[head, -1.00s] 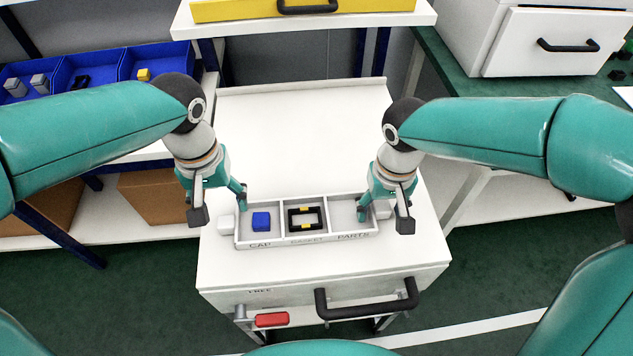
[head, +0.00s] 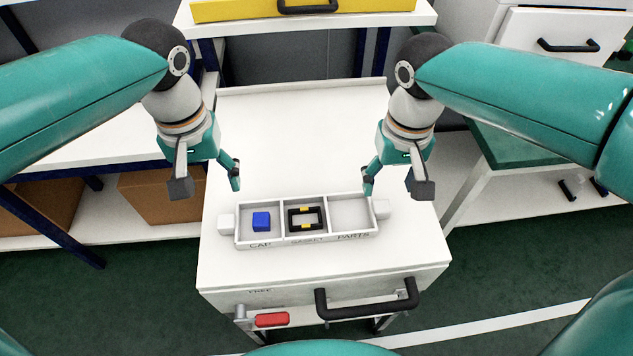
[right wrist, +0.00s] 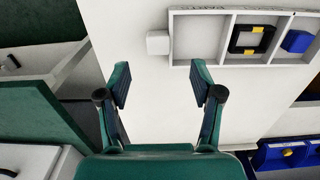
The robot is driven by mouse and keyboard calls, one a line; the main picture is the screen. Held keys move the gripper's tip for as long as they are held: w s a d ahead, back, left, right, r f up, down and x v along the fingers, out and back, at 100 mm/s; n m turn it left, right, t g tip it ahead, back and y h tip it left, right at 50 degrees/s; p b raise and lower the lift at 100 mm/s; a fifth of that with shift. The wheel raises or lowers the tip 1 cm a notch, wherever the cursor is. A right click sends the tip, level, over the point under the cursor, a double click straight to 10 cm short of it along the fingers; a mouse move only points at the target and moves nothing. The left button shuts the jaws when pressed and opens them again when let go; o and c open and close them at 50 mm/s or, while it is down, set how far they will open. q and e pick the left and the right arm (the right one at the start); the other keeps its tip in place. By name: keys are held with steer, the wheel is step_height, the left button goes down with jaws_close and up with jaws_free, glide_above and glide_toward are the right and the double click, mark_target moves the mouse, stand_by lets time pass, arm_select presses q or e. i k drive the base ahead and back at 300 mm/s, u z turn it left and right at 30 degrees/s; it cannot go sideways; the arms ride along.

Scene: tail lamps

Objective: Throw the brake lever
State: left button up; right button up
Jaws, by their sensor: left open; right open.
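The brake lever (head: 271,319) has a red grip on a grey metal pivot, low on the front of the white cart (head: 330,275), under the word FREE. My left gripper (head: 208,186) is open and empty above the left part of the cart top, beyond the tray. My right gripper (head: 394,187) is open and empty above the right part of the cart top. In the right wrist view the open fingers of the right gripper (right wrist: 164,88) have only the white cart top between them. Neither gripper touches the lever.
A white three-part tray (head: 307,240) on the cart holds a blue cap (head: 261,221) and a black and yellow gasket (head: 305,219); its right compartment is empty. A black handle (head: 367,305) sticks out from the cart's front. The cart top behind the tray is clear.

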mark_target(262, 320)
steer(key=k, duration=1)
